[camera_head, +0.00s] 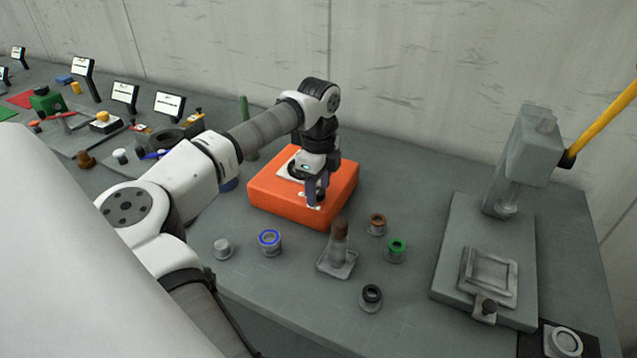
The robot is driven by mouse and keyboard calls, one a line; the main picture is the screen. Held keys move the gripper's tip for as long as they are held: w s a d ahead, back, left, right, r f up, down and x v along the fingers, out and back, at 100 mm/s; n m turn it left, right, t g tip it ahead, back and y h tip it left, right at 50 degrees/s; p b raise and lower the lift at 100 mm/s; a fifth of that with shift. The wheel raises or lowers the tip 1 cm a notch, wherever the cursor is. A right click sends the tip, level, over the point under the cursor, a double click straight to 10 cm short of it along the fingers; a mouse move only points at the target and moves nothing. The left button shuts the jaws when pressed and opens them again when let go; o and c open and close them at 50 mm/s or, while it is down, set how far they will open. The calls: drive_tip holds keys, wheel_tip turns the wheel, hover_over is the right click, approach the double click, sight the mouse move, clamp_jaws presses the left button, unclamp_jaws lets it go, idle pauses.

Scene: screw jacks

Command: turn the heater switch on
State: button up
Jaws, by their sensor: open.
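An orange box-shaped heater (285,205) stands on the grey bench in the middle of the head view. A pale plate shows on its top, partly hidden behind my arm's end. My gripper (317,200) points down over the right front part of the heater's top and is open. Small pale and dark details lie on the top at the fingertips. I cannot make out the switch, its position, or whether the fingers touch it.
A grey press (510,215) with a yellow lever (602,123) stands at the right. Several small ringed cylinders and a brown-topped post (338,245) stand in front of the heater. Small displays, tools and a green block (47,102) crowd the left. A concrete wall (420,85) runs behind.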

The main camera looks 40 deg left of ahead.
drive_tip(key=c, duration=1)
drive_tip(key=shift+m, duration=0.3)
drive_tip(key=m+b, duration=0.3)
drive_tip(key=shift+f+m, duration=0.15)
drive_tip(key=shift+m, duration=0.15)
drive_tip(key=m+b, duration=0.1)
drive_tip(key=m, duration=0.3)
drive_tip(key=shift+m+b, duration=0.3)
drive_tip(key=m, duration=0.4)
drive_tip(key=shift+b, duration=0.35)
drive_tip(key=m, duration=0.5)
